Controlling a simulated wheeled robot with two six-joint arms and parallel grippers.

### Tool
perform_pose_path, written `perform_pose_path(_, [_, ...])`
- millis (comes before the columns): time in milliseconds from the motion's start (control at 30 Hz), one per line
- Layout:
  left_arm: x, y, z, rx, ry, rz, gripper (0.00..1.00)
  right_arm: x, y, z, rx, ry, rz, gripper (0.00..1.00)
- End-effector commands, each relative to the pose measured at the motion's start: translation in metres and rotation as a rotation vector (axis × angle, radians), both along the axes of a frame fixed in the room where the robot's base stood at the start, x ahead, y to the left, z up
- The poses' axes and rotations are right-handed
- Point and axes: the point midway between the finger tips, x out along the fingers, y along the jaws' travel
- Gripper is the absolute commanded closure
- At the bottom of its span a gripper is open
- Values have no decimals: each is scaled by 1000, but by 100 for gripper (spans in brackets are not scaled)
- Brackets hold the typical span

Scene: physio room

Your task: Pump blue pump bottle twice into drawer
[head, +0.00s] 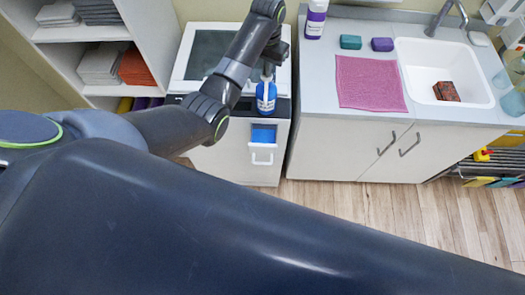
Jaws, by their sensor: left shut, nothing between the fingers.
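The blue pump bottle (266,95) stands upright on the dark front edge of the white cabinet's top, with its white pump at the top. My left gripper (268,72) points down right over the pump head, shut and empty; I cannot tell whether it touches the pump. Below the bottle, the white drawer (262,158) with a loop handle is pulled out a little, and blue shows inside it. My right gripper is out of view.
To the right is a counter with a pink cloth (370,82), a sink (478,75) holding a reddish-brown block (446,91), teal (351,42) and purple (382,44) blocks, and a purple-labelled bottle (315,18). Shelves with folded towels (100,65) stand left. A large dark shape hides the lower foreground.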

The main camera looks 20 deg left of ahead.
Motion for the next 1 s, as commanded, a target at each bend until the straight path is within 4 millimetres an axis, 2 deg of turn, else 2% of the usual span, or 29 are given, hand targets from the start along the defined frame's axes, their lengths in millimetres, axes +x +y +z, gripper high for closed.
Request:
perform_pose_path(100, [-2, 0, -8, -1, 6, 0, 100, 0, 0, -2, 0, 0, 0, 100])
perform_pose_path(433, [-2, 0, -6, -1, 8, 0, 100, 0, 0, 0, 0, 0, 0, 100])
perform_pose_path(1000, [-1, 0, 24, 0, 5, 0, 100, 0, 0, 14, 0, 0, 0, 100])
